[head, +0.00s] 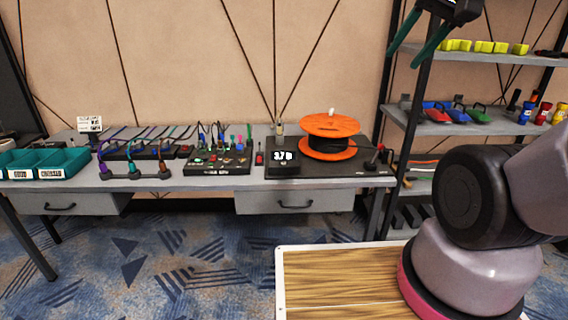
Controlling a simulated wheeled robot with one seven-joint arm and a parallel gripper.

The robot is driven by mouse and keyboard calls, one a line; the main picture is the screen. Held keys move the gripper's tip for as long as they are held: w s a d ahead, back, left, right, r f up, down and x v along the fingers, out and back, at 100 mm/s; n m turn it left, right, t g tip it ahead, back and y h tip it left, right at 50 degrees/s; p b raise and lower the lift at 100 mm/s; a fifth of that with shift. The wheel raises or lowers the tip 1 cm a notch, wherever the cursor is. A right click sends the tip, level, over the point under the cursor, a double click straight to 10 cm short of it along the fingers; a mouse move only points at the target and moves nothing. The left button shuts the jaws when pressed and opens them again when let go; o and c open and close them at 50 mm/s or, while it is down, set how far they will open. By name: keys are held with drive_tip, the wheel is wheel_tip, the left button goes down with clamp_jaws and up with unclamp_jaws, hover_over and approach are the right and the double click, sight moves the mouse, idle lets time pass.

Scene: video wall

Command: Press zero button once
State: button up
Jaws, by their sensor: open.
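A black scale-like device (312,170) sits on the right part of the grey workbench. Its white display (283,155) reads about "3.7", with a unit too small to be sure of. A tiny light spot (283,163) shows just below the digits; I cannot tell whether it is the zero button. An orange cable spool (330,125) with dark cable rests on the device. My gripper (401,59) is at the top right, above and right of the device and well apart from it. Its two dark green fingers are spread and empty.
A small red-knobbed lever (379,150) stands at the device's right end. A black panel of knobs (217,160) lies left of it, then cable racks and teal bins (62,163). A metal shelf (450,128) with coloured items stands right. Patterned carpet lies before the workbench (215,184).

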clamp_jaws()
idle(1.5)
